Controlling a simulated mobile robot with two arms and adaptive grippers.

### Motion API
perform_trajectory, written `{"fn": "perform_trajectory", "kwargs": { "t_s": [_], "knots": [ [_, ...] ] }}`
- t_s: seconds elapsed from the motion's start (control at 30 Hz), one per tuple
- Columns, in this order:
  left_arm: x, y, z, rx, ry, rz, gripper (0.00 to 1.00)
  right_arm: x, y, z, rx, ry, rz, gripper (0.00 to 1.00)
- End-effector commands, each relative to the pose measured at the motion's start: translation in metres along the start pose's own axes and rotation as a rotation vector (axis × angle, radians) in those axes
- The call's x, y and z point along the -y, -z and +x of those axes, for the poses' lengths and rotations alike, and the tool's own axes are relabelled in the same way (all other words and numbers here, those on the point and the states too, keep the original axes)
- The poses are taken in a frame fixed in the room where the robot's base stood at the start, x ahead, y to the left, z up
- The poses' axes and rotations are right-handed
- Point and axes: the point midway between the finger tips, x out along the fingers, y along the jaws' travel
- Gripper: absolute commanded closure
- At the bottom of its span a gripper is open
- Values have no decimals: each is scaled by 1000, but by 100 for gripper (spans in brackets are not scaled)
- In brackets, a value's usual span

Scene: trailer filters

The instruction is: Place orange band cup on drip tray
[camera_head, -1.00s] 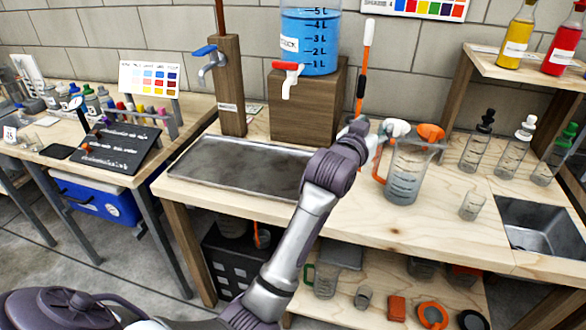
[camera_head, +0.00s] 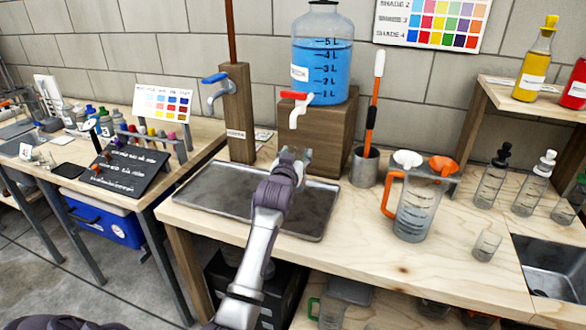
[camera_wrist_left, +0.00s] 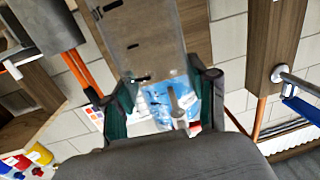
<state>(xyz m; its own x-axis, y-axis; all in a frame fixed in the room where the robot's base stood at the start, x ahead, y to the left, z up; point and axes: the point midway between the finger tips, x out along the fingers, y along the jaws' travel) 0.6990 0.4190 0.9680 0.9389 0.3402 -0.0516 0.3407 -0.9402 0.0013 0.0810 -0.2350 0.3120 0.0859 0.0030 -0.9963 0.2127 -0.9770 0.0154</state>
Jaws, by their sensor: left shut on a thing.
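My left gripper (camera_head: 297,158) is in front of the wooden block under the blue tank, above the back right part of the drip tray. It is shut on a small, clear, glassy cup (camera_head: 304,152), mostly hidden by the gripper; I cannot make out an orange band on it. In the left wrist view the gripper's dark green fingers (camera_wrist_left: 165,112) stand apart, with the tank's blue seen between them. The drip tray (camera_head: 215,188) is a shallow, empty grey metal tray on the wooden bench. My right gripper is not in view.
The blue tank (camera_head: 320,65) has a red-handled spigot (camera_head: 297,105) just above my gripper. A blue-handled tap (camera_head: 214,90) stands left. A grey holder (camera_head: 365,168), an orange-handled jug (camera_head: 418,212) and a small clear cup (camera_head: 486,245) stand to the right.

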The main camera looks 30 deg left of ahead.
Motion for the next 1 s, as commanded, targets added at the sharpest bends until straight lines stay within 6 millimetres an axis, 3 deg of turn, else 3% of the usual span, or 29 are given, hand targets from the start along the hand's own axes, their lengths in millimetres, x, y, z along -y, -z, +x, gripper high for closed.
{"fn": "perform_trajectory", "kwargs": {
  "t_s": [0.17,0.4,0.87,0.9,1.0],
  "knots": [
    [10,-10,5,1,0,-1,68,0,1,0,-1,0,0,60],
    [10,-42,6,2,-1,-2,68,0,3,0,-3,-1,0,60],
    [10,-50,6,-1,-1,-1,68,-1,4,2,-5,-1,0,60],
    [10,-49,6,-1,-1,-1,35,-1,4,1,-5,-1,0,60],
    [10,-49,6,-1,-1,-1,19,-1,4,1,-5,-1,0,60]
  ]
}}
